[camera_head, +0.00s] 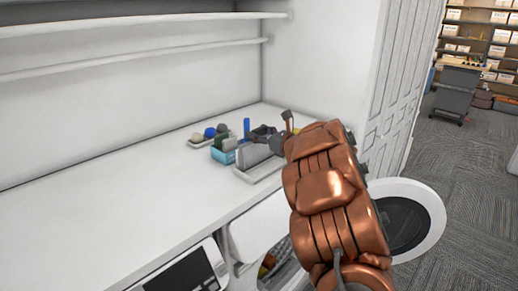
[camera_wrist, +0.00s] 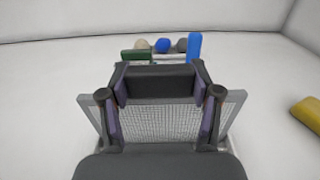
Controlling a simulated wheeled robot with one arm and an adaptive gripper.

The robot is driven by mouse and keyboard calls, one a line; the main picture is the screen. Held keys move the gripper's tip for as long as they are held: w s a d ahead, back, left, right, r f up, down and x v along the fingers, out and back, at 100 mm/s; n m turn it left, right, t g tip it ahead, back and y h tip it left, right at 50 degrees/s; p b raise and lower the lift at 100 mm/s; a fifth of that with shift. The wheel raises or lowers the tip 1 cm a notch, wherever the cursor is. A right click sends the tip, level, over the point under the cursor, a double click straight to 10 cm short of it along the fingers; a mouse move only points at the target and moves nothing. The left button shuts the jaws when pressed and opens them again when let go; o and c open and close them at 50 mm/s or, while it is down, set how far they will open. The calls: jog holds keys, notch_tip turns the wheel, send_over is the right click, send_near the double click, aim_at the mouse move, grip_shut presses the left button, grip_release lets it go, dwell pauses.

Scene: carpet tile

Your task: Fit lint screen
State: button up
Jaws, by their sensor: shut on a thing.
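The lint screen (camera_wrist: 160,118) is a grey mesh panel in a light frame, with a dark bar (camera_wrist: 160,85) across its top. My gripper (camera_wrist: 161,95) is shut on this bar, one finger at each end. In the head view, the grey screen (camera_head: 255,155) stands roughly upright at a pale rack (camera_head: 262,172) on the white counter. Whether it touches the rack or is just above it, I cannot tell. In the head view my gripper (camera_head: 270,138) is partly hidden behind my copper arm. A white machine with an open round door (camera_head: 432,210) stands below the counter.
A blue bin (camera_head: 222,156), a tray of coloured balls (camera_head: 200,142) and a blue upright piece (camera_head: 246,128) sit close by. A yellow object (camera_wrist: 308,113) lies at right.

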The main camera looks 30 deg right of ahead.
jog(key=c, duration=0.4)
jog(key=shift+r, duration=0.1)
